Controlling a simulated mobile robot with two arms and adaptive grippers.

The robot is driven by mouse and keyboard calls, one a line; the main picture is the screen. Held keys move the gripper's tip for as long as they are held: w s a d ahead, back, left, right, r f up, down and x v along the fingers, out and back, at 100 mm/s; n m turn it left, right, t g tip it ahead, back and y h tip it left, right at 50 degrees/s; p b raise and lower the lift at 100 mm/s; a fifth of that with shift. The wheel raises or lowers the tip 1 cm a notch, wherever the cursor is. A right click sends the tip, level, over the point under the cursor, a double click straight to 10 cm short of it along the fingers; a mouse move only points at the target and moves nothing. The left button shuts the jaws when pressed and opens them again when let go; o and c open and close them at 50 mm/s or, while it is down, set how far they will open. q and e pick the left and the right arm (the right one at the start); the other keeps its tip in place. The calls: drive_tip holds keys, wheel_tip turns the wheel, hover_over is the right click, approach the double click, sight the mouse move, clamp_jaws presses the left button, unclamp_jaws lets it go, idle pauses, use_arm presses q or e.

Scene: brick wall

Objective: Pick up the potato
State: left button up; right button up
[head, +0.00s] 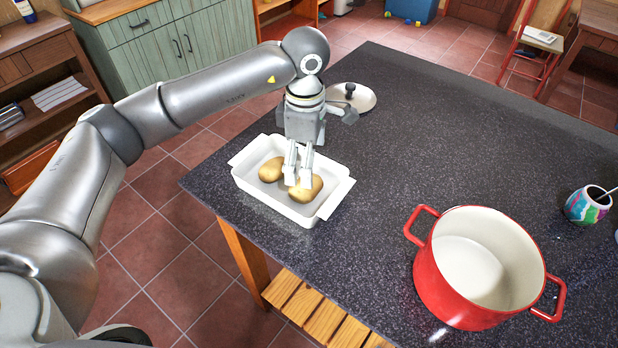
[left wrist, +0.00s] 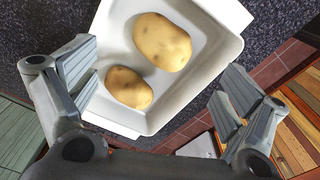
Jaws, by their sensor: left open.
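Two tan potatoes lie in a white rectangular dish (head: 333,199) near the left edge of the dark counter. In the head view one potato (head: 271,170) is at the left and the other potato (head: 308,192) is at the right, partly hidden by my fingers. My left gripper (head: 298,182) points down over the dish, its fingertips in front of the right potato. In the left wrist view the larger potato (left wrist: 162,42) and the smaller potato (left wrist: 128,88) lie apart, and the jaws (left wrist: 158,98) are spread wide with nothing between the tips. My right gripper is not in view.
A red pot (head: 462,285) with a white inside stands empty at the front right. A pot lid (head: 362,98) with a dark knob lies behind my gripper. A colourful cup (head: 586,206) stands at the right edge. The counter's middle is clear.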

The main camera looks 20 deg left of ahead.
use_arm(q)
drive_tip(key=f, duration=0.2)
drive_tip(key=shift+s+f+p, duration=0.25)
drive_tip(key=shift+f+p, duration=0.05)
drive_tip(key=shift+f, duration=0.05)
drive_tip(key=shift+f+p, duration=0.3)
wheel_tip(320, 180, down, 4)
drive_tip(key=shift+w+d+f+p, duration=0.1)
drive_tip(key=shift+f+p, duration=0.05)
drive_tip(key=shift+p, duration=0.85)
drive_tip(key=shift+f, duration=0.2)
drive_tip(key=shift+c, duration=1.3)
drive_tip(key=c, duration=0.9)
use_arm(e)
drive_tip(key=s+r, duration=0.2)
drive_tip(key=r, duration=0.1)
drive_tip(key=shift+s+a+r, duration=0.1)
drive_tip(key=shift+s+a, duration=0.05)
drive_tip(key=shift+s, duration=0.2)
